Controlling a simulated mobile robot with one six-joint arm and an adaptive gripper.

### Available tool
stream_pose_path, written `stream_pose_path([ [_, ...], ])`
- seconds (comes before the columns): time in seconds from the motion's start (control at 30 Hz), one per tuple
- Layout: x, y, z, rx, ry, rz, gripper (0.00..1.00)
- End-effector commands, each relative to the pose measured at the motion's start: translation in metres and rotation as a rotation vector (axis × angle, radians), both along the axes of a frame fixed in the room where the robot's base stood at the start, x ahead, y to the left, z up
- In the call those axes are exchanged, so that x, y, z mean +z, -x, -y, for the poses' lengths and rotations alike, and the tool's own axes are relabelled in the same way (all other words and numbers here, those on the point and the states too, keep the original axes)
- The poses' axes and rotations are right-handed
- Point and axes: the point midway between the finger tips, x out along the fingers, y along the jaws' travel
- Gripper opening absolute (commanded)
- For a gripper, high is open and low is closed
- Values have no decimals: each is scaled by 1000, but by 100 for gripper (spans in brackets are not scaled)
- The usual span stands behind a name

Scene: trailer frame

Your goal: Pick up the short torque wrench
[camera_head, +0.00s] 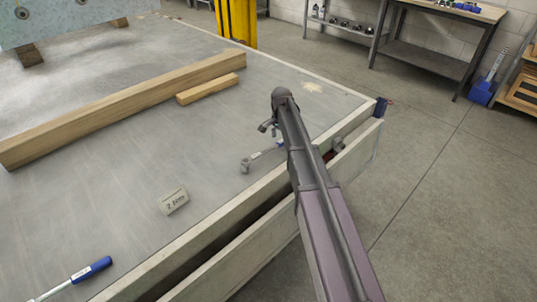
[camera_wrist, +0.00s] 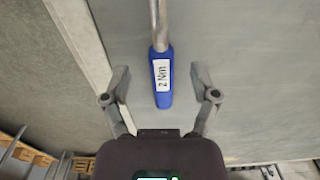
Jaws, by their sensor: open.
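A torque wrench (camera_head: 262,155) with a grey head and shaft lies on the grey trailer deck, near the right edge rail. Its handle end is mostly hidden by my arm in the head view. In the wrist view its blue handle (camera_wrist: 162,88), with a white label reading 2 Nm, lies between my fingers with a gap on each side. My gripper (camera_wrist: 159,70) is open and empty; it also shows in the head view (camera_head: 266,127). A second wrench with a blue handle (camera_head: 93,269) lies at the lower left, cut off by the picture edge.
A small label card (camera_head: 174,200) lies on the deck left of my arm. A long timber beam (camera_head: 125,106) and a short wooden block (camera_head: 208,89) lie farther back. The pale edge rail (camera_head: 215,236) borders the deck. A workbench (camera_head: 440,45) stands beyond, across open floor.

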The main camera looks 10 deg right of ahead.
Motion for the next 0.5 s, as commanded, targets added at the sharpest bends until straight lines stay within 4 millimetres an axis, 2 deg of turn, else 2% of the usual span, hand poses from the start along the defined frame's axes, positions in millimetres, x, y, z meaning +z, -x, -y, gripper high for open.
stream_pose_path([
  [0.03, -8, 0, 0, 0, 0, 0, 77],
  [0.2, -20, 0, 0, 0, 0, 0, 77],
  [0.5, -25, 0, 0, 0, 0, 0, 77],
])
